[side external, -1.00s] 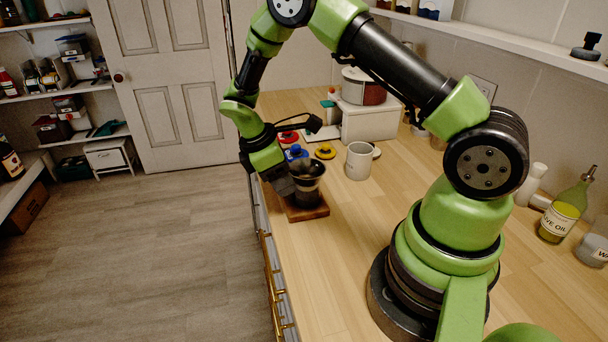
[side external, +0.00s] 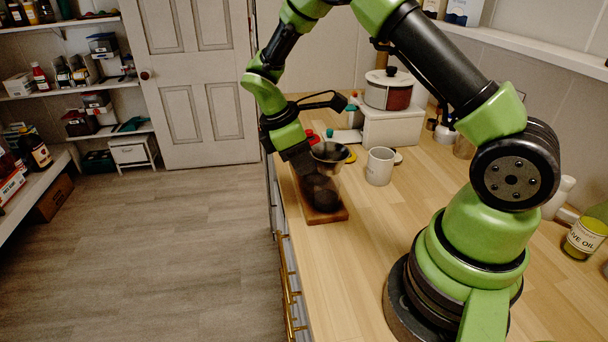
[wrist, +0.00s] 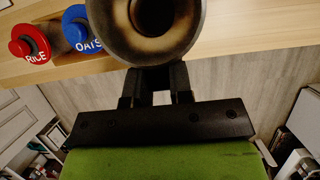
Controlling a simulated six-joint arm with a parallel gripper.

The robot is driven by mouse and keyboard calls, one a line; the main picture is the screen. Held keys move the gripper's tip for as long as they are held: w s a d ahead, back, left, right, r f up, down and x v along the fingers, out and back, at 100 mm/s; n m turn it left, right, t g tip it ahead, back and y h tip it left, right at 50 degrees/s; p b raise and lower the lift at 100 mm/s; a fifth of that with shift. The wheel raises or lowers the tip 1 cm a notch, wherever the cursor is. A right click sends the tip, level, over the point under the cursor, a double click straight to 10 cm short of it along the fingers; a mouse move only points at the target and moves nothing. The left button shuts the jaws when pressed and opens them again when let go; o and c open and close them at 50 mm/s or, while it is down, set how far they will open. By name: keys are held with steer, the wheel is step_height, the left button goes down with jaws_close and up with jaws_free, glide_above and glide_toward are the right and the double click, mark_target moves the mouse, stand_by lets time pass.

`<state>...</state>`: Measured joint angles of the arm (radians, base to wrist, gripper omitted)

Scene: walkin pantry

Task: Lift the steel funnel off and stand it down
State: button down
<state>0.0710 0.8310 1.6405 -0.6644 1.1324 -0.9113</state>
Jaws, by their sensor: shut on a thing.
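The steel funnel (side external: 332,152) is held wide mouth up, with its cone above the jar (side external: 322,194). The jar has dark contents and stands on a wooden board (side external: 330,216) near the counter's left edge. My gripper (side external: 308,160) is shut on the funnel from its left side. In the wrist view, the round funnel mouth (wrist: 188,42) fills the top middle, and my gripper's fingers (wrist: 156,82) meet its near side. I cannot tell whether the spout's lower end is clear of the jar.
A white mug (side external: 380,167) stands right of the funnel. A pot (side external: 388,92) rests on a white box (side external: 392,127). The front counter (side external: 350,275) is clear.

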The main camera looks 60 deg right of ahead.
steer(key=shift+r, duration=4.25)
steer(key=s+d+f+m, duration=0.2)
steer(key=s+d+f, duration=0.35)
steer(key=d, duration=0.25)
steer(key=m+g+y, duration=0.1)
steer(key=m, duration=0.2)
glide_above(381, 205)
steer(key=w, duration=0.1)
steer(key=f, duration=0.8)
steer(key=shift+w+a, duration=0.1)
steer(key=shift+a, duration=0.15)
steer(key=shift+y, duration=0.3)
steer(key=shift+f, duration=2.55)
